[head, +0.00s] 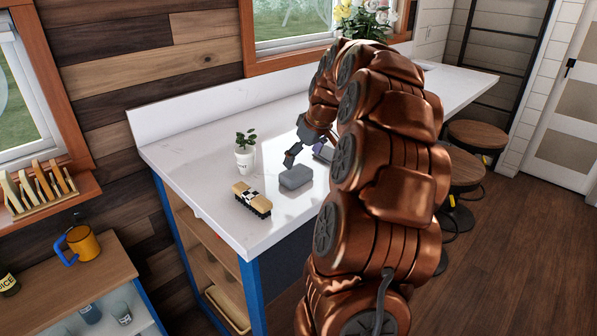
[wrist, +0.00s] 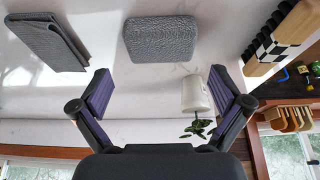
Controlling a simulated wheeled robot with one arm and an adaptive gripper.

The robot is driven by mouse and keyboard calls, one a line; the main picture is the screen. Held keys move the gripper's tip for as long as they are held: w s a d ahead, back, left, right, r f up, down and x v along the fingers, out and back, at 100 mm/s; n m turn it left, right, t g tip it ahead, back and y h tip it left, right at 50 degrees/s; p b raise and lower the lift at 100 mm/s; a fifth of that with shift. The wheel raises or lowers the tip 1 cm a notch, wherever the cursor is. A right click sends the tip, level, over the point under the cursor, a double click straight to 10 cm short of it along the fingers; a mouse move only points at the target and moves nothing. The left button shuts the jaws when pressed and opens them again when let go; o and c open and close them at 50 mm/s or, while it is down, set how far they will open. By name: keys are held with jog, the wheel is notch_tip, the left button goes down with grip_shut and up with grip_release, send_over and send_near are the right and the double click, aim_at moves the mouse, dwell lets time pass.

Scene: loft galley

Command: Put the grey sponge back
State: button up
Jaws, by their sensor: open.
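The grey sponge (head: 296,177) lies flat on the white countertop (head: 212,228). In the wrist view the sponge (wrist: 160,40) is a rounded grey block with a patterned surface, beyond the fingertips and roughly centred between them. My gripper (wrist: 160,76) is open, with nothing between its two purple-padded fingers. In the head view my gripper (head: 302,156) hangs just behind the sponge, apart from it, and my arm partly hides it.
A folded grey cloth (wrist: 45,42) lies beside the sponge. A slatted rack (head: 40,192) and an orange mug (head: 83,243) are farther left.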

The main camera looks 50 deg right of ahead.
jog(key=b+v, duration=0.1)
jog(key=v, duration=0.5)
jog(key=s+a+f+g, duration=0.1)
jog(key=a, duration=0.7)
jog(key=s+a+f+g+y, duration=0.1)
jog(key=a+f, duration=0.1)
jog(key=a, duration=0.7)
jog(key=s+a+f+n, duration=0.1)
jog(key=s+a+f, duration=0.1)
jog(key=a, duration=0.6)
jog(key=shift+s+a+g, duration=0.1)
jog(key=shift+a+g, duration=0.15)
jog(key=shift+g, duration=0.15)
jog(key=s+a+f+g, duration=0.1)
jog(key=s+a+f, duration=0.2)
jog(key=s, duration=0.4)
jog(key=s+a+f+g, duration=0.1)
jog(key=s+a+f, duration=0.3)
jog(key=s, duration=0.3)
jog(key=s+a+f+g, duration=0.1)
jog(key=s+a+f, duration=0.2)
jog(key=s, duration=0.4)
jog(key=shift+a+f+m+g+h, duration=0.3)
jog(key=shift+a+f+m+h, duration=0.1)
jog(key=shift+a, duration=0.5)
jog(key=shift+s+r, duration=0.1)
jog(key=shift+s, duration=0.05)
